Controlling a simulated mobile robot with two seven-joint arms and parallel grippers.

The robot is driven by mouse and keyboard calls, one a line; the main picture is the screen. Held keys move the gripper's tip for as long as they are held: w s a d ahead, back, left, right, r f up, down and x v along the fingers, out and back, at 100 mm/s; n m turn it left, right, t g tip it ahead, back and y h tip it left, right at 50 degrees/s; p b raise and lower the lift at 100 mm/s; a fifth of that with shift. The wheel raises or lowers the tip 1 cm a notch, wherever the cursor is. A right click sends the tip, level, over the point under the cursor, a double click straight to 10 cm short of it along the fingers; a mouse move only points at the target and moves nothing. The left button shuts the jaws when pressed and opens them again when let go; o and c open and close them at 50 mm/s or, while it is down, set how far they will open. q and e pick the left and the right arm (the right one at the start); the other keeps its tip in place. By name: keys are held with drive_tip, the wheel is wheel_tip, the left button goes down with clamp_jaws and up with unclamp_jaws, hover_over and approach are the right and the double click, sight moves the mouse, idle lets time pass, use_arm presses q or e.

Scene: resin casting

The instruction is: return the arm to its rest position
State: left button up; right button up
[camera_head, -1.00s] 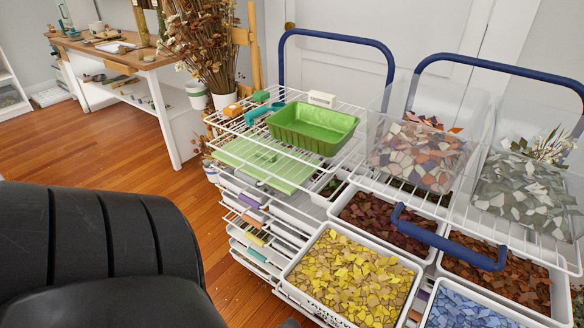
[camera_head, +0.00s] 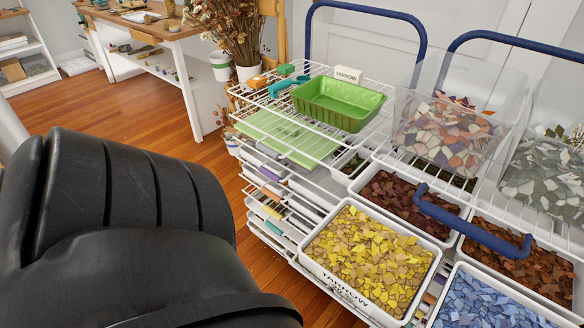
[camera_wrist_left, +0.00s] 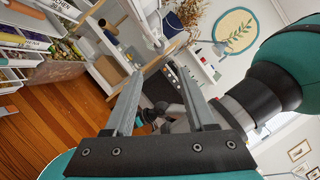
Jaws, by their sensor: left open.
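My left gripper (camera_wrist_left: 160,105) shows in the left wrist view with its two grey fingers apart and nothing between them. It points across the room towards shelves and a wall, away from any surface. In the head view a large black link of my own arm fills the lower left, and no gripper shows there. My right gripper is not in view.
A white wire rack (camera_head: 318,178) stands at the right, holding a green tray (camera_head: 338,104), a bin of yellow shards (camera_head: 370,258) and clear boxes of shards (camera_head: 445,125). A wooden workbench (camera_head: 165,28) stands far left. Wooden floor (camera_head: 140,112) between is clear.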

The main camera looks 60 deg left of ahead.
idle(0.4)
use_arm(q)
drive_tip(key=w+a+f+n+y+p, duration=0.1)
drive_tip(key=w+a+f+n+y, duration=0.25)
drive_tip(key=f+n+y, duration=0.5)
drive_tip(key=w+a+f+n+y+p, duration=0.15)
drive_tip(key=w+f+n+y, duration=0.35)
drive_tip(key=f+n, duration=0.55)
drive_tip(key=s+f+n+g+y+p, duration=0.1)
drive_tip(key=s+f+n+g+y, duration=0.3)
drive_tip(key=s+f+n+g, duration=0.5)
wheel_tip(320, 180, down, 4)
drive_tip(key=s+n, duration=0.3)
drive_tip(key=n, duration=0.2)
drive_tip(key=shift+g, duration=0.3)
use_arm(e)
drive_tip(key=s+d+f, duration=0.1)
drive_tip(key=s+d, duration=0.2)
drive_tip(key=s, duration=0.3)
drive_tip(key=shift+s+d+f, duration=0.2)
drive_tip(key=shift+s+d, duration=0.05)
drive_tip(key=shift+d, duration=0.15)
use_arm(q)
drive_tip(key=shift+c, duration=0.5)
drive_tip(key=shift+s, duration=0.1)
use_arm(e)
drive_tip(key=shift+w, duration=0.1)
